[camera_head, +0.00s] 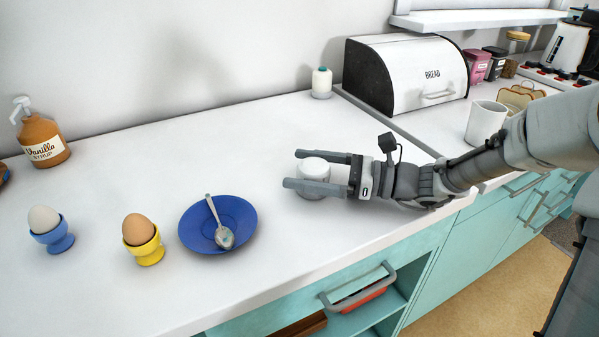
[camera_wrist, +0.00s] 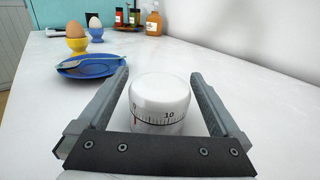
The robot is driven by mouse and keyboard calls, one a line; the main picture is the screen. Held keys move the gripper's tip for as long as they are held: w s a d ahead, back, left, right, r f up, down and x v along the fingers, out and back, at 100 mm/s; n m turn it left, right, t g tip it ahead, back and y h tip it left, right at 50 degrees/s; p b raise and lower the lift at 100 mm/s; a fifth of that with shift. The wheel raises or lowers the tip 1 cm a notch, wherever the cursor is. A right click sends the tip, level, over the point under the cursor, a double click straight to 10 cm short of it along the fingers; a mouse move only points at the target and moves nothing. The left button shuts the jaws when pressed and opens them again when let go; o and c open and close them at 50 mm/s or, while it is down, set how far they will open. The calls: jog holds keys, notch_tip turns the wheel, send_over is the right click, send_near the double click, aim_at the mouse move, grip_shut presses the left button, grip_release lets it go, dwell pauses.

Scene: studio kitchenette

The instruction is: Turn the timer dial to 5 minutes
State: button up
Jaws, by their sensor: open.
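The timer is a white round kitchen timer (camera_head: 314,168) standing on the white counter. In the wrist view, the timer (camera_wrist: 159,97) shows a scale with a "10" to the right of centre, another partly readable number at the left, and a red mark at the lower left. My gripper (camera_head: 302,169) is low over the counter with one finger on each side of the timer. In the wrist view, gaps show between the timer and both fingers of my gripper (camera_wrist: 160,85). The gripper is open.
A blue plate (camera_head: 190,232) with a spoon (camera_head: 216,218) lies left of the timer. Eggs stand in a yellow cup (camera_head: 146,250) and a blue cup (camera_head: 55,238) further left. A bread box (camera_head: 420,62) and small white bottle (camera_head: 321,83) stand behind. The counter around the timer is clear.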

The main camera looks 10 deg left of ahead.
jog(key=shift+a, duration=0.6)
jog(key=c, duration=1.3)
jog(key=shift+t, duration=0.3)
jog(key=m+t, duration=0.1)
jog(key=m+t+p, duration=0.1)
jog(key=shift+w+d+t+h, duration=0.1)
jog(key=shift+w+t+h, duration=0.1)
jog(key=shift+t+h, duration=0.15)
jog(key=shift+w+d+m+t+h, duration=0.15)
jog(key=shift+m+t+h, duration=0.45)
jog(key=shift+m+t, duration=0.6)
jog(key=shift+w+m+t+h, duration=0.25)
jog(key=shift+m+t+h, duration=0.4)
jog(key=shift+t, duration=0.9)
